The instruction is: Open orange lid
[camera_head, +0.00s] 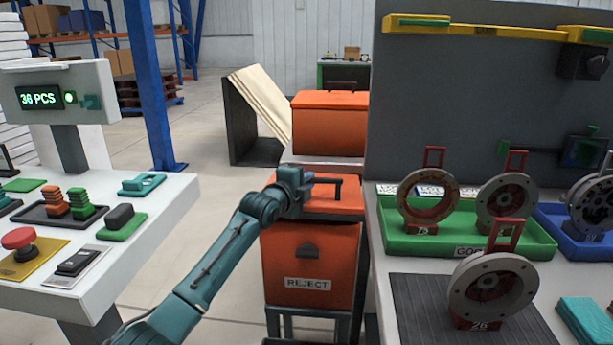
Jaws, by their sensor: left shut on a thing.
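The orange lid (345,203) lies on top of the orange bin (310,262) labelled REJECT, in the middle of the camera_head view. It looks flat and closed on the bin. My left gripper (325,186) is at the lid's top, shut on the dark lid handle (339,189). The arm and gripper body hide the lid's left part. My right gripper is not in view.
Another orange box (330,123) stands behind the bin. On the right, a bench holds a green tray (405,240) and a blue tray (555,222) with round flanged parts. A control desk (150,215) stands on the left. Floor between is free.

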